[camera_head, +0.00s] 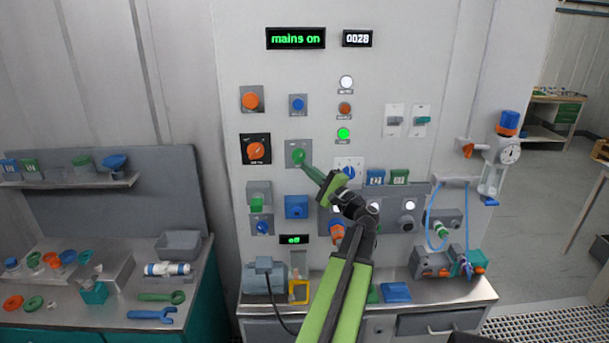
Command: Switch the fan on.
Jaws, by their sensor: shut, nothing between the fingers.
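The grey-white control panel (380,60) stands in front of me. My gripper (308,168) is shut and empty, its tip close to a green round button (298,156) on a grey plate. I cannot tell whether the tip touches the button. A small display (293,239) lower on the panel reads "off" in green. A grey-blue motor-like unit (264,275) with a black cable stands on the bench below it. No control is legibly labelled as the fan's. My arm hides part of the panel's lower middle.
The top display (295,38) reads "mains on". An orange button (251,100), a blue button (297,104), an orange dial (256,150) and a green lamp (344,134) surround the gripper area. Blue tubing (437,210) and valves lie right. A tool bench (80,318) stands left.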

